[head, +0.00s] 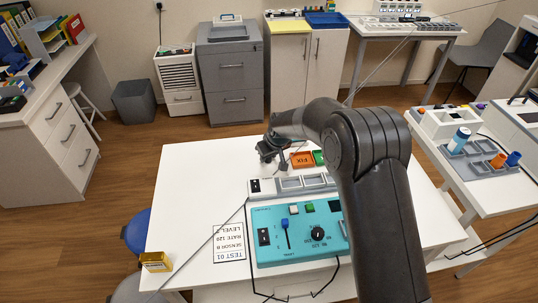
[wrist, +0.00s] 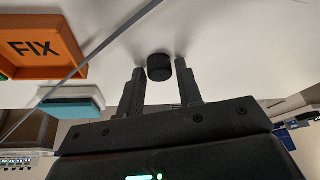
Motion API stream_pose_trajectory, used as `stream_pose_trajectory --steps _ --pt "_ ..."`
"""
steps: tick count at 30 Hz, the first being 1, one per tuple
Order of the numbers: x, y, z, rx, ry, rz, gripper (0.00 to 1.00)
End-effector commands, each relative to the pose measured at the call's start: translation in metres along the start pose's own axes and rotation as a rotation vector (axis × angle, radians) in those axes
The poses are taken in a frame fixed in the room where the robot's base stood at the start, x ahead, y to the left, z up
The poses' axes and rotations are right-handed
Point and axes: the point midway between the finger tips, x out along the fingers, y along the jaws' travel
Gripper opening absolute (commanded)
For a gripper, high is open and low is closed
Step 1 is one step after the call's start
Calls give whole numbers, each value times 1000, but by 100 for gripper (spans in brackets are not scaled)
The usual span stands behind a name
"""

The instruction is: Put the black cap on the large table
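The black cap (wrist: 159,67) is a short dark cylinder. In the wrist view it sits at or just beyond my fingertips, between the two fingers, with a narrow gap showing on each side. My gripper (head: 271,160) is over the far side of the large white table (head: 188,185) in the head view, left of the orange FIX tray. In the wrist view my gripper (wrist: 161,72) is open. I cannot tell whether the cap touches the table. In the head view the cap cannot be made out from the dark gripper.
The orange FIX tray (wrist: 40,48) is close to my gripper's left in the wrist view. A teal control panel (head: 268,250), a printed sheet (head: 229,243) and a yellow box (head: 156,261) are on the table. The table's left part is clear. A side table (head: 480,190) stands right.

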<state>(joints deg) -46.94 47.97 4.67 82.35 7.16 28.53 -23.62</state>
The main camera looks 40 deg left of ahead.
Motion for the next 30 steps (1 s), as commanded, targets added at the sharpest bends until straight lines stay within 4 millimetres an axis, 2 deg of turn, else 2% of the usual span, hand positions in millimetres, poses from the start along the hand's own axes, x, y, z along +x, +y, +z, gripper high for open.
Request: stream_pose_trajectory --steps 4,14,20,30 --pt "0 0 0 0 0 0 45" --pt "-6 0 -2 0 1 0 45" --pt "-35 0 -2 1 3 1 45" --pt "-100 0 -2 0 2 1 45"
